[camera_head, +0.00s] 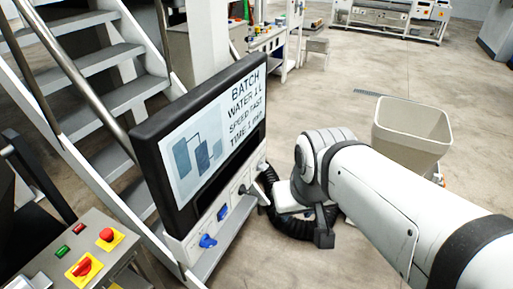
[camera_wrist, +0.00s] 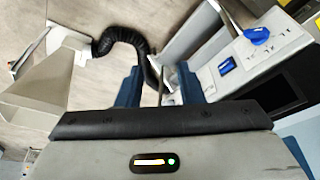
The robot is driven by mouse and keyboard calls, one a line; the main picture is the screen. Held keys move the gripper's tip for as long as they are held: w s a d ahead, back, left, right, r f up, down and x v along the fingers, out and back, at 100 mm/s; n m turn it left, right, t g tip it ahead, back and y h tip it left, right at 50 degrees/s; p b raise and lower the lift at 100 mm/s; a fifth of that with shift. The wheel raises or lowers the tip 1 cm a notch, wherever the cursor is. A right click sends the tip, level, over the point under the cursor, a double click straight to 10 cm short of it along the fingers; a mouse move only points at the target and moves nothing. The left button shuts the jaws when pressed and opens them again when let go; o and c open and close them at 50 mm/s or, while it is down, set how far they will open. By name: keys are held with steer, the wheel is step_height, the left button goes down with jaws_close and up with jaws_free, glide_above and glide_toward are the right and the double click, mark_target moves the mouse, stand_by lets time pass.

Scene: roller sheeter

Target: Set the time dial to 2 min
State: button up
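The screen (camera_head: 205,135) on the control panel reads BATCH, WATER 1 L, SPEED FAST and TIME 1 min. Below it a row of controls runs along the panel: a blue knob (camera_head: 207,241), a blue switch (camera_head: 222,212) and a dark small control (camera_head: 242,190) nearer my gripper. Labels are too small to read, so I cannot tell which is the time dial. In the wrist view my gripper (camera_wrist: 160,86) is open, its two dark blue fingers apart. A dark narrow part (camera_wrist: 169,80) shows between them, close to the right finger. Contact is unclear.
A black hose (camera_head: 290,225) curls on the floor beside the panel. A beige hopper (camera_head: 412,130) stands at right. Metal stairs (camera_head: 95,60) rise at left behind the screen. A button box (camera_head: 85,250) with red and green buttons is at the lower left.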

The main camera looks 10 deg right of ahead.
steer(key=w+a+f+m+g+y+b, duration=0.3)
steer(key=f+y+b, duration=0.25)
steer(key=f, duration=0.25)
steer(key=m+t+y+b, duration=0.9)
steer(key=t, duration=0.1)
glide_toward(266, 168)
steer(key=x, duration=0.8)
steer(key=shift+w+a+f, duration=0.1)
steer(key=shift+w+a, duration=0.05)
steer(key=shift+w, duration=0.05)
steer(key=shift+c, duration=0.2)
jaws_close()
